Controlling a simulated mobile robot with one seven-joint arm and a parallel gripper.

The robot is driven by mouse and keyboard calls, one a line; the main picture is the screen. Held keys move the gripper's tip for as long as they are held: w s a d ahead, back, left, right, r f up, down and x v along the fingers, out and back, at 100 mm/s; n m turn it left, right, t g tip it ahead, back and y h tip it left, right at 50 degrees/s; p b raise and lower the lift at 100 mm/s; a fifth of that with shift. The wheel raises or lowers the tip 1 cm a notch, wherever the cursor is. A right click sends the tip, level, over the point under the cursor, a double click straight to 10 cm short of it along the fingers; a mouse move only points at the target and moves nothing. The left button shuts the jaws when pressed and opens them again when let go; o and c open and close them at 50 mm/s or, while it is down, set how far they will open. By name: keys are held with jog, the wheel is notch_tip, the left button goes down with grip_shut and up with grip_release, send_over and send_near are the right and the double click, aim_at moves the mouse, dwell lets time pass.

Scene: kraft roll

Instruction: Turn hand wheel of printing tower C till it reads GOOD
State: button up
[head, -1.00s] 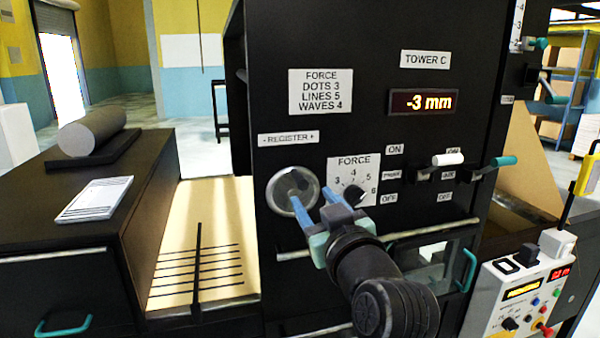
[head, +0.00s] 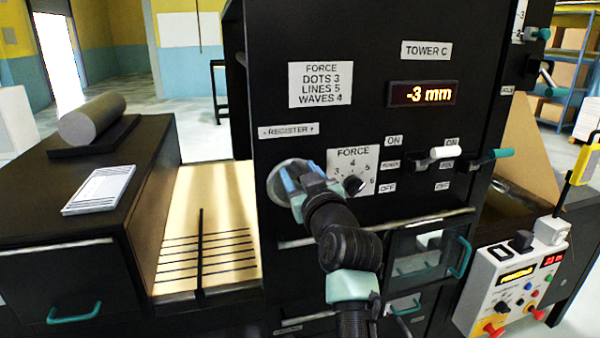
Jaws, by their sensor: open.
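Printing tower C is the black cabinet (head: 440,75) with a "TOWER C" label. Its display (head: 422,94) reads -3 mm in yellow digits. The round grey hand wheel (head: 276,183) sits on the tower's front, under the "- REGISTER +" label (head: 288,131). My gripper (head: 295,186) is open, with its blue fingers at the right part of the wheel, in front of its middle. The fingers and wrist hide part of the wheel. I cannot tell whether the fingers touch it.
The FORCE dial (head: 353,184) is close to the right of my gripper. A white-handled lever (head: 447,152) and a teal-handled lever (head: 494,155) stick out farther right. A bar handle (head: 425,222) and a control box (head: 515,285) are lower right.

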grip_shut()
jog(key=shift+d, duration=0.15)
jog(key=m, duration=0.2)
jog(key=d+m+b, duration=0.1)
jog(key=d+m, duration=0.1)
jog(key=m, duration=0.1)
jog(key=shift+w+f+m+b, duration=0.3)
jog(key=shift+f+b, duration=0.05)
notch_tip(320, 180, down, 6)
jog(key=d+m+p, duration=0.1)
jog(key=m+p, duration=0.1)
jog(key=m, duration=1.5)
jog(key=shift+w+d+m, duration=0.25)
jog(key=shift+d+m, duration=0.1)
jog(key=shift+m, duration=0.05)
jog(key=shift+f, duration=0.2)
